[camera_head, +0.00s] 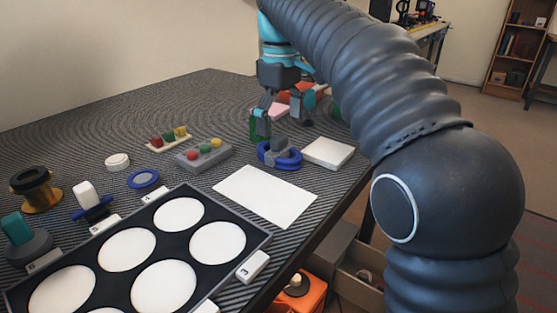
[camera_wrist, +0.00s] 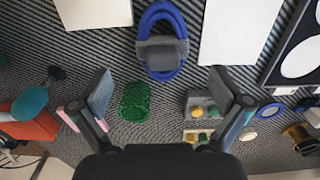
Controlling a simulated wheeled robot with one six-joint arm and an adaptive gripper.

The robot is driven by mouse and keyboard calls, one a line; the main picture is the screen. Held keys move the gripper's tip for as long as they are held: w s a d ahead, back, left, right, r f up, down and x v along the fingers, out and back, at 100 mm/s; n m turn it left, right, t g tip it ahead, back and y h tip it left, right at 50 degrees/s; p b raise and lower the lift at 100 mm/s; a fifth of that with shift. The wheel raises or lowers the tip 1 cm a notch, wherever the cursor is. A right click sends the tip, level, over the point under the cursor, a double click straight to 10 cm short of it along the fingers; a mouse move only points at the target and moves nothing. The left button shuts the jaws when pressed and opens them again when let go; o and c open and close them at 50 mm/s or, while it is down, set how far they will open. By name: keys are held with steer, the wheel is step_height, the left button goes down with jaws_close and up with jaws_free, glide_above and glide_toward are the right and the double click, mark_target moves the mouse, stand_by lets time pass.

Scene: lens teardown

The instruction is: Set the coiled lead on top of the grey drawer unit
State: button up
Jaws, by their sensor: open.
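The coiled lead (camera_head: 287,160) is a blue ring with a grey band around its middle. It lies on the dark ribbed table beside a white block. In the wrist view the coiled lead (camera_wrist: 152,18) is at the top centre, beyond my fingertips. My gripper (camera_head: 281,118) is open and empty, above and just behind the coil in the head view. In the wrist view the gripper (camera_wrist: 160,88) has its fingers spread wide, with nothing between the pads. A grey box-like unit (camera_head: 335,238) below the table edge may be the drawer unit; my arm partly hides that area.
A white block (camera_head: 328,152) and a white sheet (camera_head: 265,196) lie near the coil. A green bristly object (camera_wrist: 134,101) and a grey box with coloured buttons (camera_head: 204,155) are close by. A black tray (camera_head: 255,238) with white discs fills the front. An orange box (camera_head: 302,297) stands below.

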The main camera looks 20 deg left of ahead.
mark_target(279, 136)
steer(key=shift+s+a+f+b, duration=0.1)
steer(key=shift+f+b, duration=0.45)
steer(key=shift+f, duration=1)
steer(key=shift+s+f+b, duration=0.1)
steer(key=shift+f+b, duration=0.4)
steer(key=shift+f, duration=1.05)
steer(key=c, duration=1.3)
